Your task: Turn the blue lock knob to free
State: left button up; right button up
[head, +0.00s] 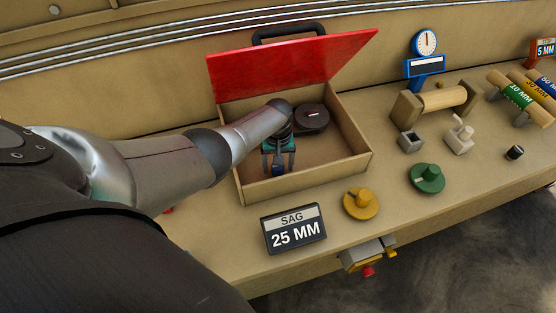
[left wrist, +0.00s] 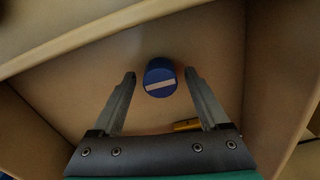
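The blue lock knob (left wrist: 159,71) sits inside the open box (head: 360,166), low near its front wall. It is round with a pale stripe across its face, slightly tilted in the left wrist view. In the head view only a bit of the knob (head: 278,171) shows between the fingers. My left gripper (head: 278,172) reaches down into the box. Its two fingers (left wrist: 160,76) stand open on either side of the knob, with a visible gap on both sides. My right gripper is in neither view.
The box's red lid (head: 290,69) stands raised. A dark round part (head: 312,119) lies inside the box behind my gripper. A yellow piece (left wrist: 187,125) shows near the right finger. A "SAG 25 MM" sign (head: 294,230), yellow knob (head: 361,204) and green knob (head: 427,179) are outside.

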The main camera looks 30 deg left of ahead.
pick_arm(q)
notch_tip(320, 180, up, 7)
jog(key=p, duration=0.3)
jog(key=shift+r+p, duration=0.15)
jog(key=shift+p, duration=0.2)
notch_tip(320, 180, up, 8)
jog(key=shift+p, duration=0.3)
dwell(0.3)
